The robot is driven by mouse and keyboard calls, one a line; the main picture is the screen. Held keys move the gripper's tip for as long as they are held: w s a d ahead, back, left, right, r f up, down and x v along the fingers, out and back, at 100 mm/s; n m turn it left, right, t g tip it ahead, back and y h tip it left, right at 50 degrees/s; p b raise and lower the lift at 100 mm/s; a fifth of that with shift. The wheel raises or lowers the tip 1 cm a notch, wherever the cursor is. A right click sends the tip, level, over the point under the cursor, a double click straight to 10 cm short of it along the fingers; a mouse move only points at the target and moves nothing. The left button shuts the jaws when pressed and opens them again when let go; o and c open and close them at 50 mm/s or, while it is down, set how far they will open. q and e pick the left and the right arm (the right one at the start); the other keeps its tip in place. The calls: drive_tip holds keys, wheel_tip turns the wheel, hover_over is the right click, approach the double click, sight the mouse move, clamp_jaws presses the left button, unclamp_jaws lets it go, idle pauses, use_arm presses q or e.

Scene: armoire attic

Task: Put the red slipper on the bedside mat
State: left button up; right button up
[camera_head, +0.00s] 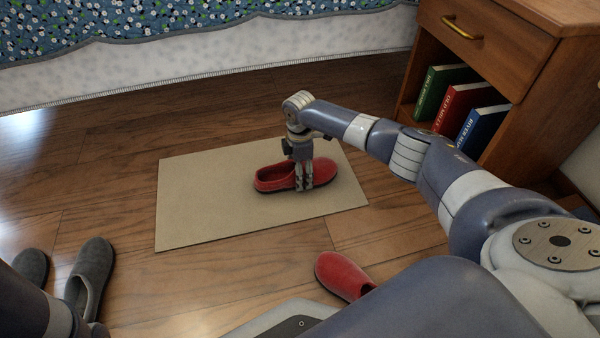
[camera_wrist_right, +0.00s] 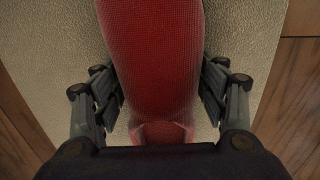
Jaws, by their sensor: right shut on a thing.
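A red slipper (camera_head: 275,178) is at the right part of the beige bedside mat (camera_head: 200,205), its toe toward the right. My right gripper (camera_head: 304,186) comes down over its middle and is shut on it. In the right wrist view the red slipper (camera_wrist_right: 155,60) lies between both fingers, with the mat (camera_wrist_right: 235,30) behind it. I cannot tell whether its sole touches the mat or is just above it. A second red slipper (camera_head: 342,274) lies on the wooden floor in front of the mat, partly hidden by my arm. My left gripper is not in view.
Grey slippers (camera_head: 92,270) stand on the floor at the lower left. A wooden nightstand (camera_head: 490,50) with several books stands at the right. A bed with a blue patterned cover (camera_head: 150,22) runs along the back. The mat's left half is clear.

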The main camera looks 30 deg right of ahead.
drive_tip(key=shift+f, duration=0.15)
drive_tip(key=o, duration=1.1)
drive_tip(key=shift+r, duration=0.2)
wheel_tip(320, 180, up, 12)
drive_tip(key=p, duration=1)
drive_tip(key=shift+f, duration=0.1)
